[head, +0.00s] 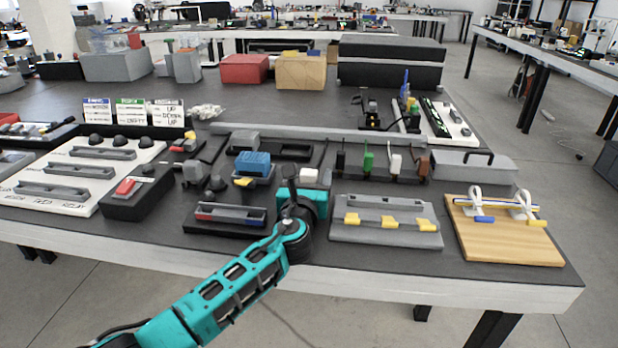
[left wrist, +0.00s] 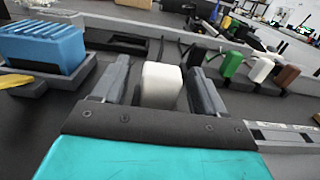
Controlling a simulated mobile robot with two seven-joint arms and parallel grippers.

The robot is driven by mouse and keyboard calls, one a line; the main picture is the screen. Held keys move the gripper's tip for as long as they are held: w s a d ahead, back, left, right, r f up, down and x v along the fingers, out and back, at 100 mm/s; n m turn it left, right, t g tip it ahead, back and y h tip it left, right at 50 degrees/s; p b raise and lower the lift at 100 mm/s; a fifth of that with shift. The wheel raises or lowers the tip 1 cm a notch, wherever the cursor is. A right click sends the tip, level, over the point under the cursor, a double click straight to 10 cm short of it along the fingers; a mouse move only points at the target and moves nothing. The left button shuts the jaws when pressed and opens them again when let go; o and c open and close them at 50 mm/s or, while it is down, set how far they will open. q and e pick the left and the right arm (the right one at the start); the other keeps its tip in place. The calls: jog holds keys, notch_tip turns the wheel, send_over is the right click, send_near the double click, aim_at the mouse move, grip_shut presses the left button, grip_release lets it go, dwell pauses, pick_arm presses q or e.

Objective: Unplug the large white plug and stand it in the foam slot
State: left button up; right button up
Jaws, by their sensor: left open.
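A white block-shaped plug (head: 309,175) sits in the middle of the table, just beyond my left gripper (head: 303,188). In the left wrist view the white plug (left wrist: 162,86) is between the two grey fingers (left wrist: 159,80), with a gap visible on each side. My left gripper is open and not closed on it. The plug's lower end and what it sits in are hidden. A smaller-looking white plug (head: 395,164) stands in a row with a green plug (head: 368,161) and a brown one (head: 423,167). I cannot tell which part is the foam slot. My right gripper is not in view.
A blue block (head: 253,163) in a grey holder stands left of the gripper. A dark tray (head: 226,224) lies to the front left, a grey board with yellow clips (head: 386,238) to the right, and a wooden board (head: 508,240) beyond it. A long grey rail (head: 316,132) runs behind.

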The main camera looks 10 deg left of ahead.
pick_arm(q)
jog(key=shift+s, duration=0.1)
jog(key=shift+s, duration=0.35)
jog(key=s+p, duration=0.1)
jog(key=s, duration=0.4)
jog(key=s+p, duration=0.2)
jog(key=s, duration=0.3)
jog(key=shift+s+a, duration=0.2)
jog(key=shift+s, duration=0.1)
jog(key=shift+s+p, duration=0.35)
jog(key=shift+s, duration=0.35)
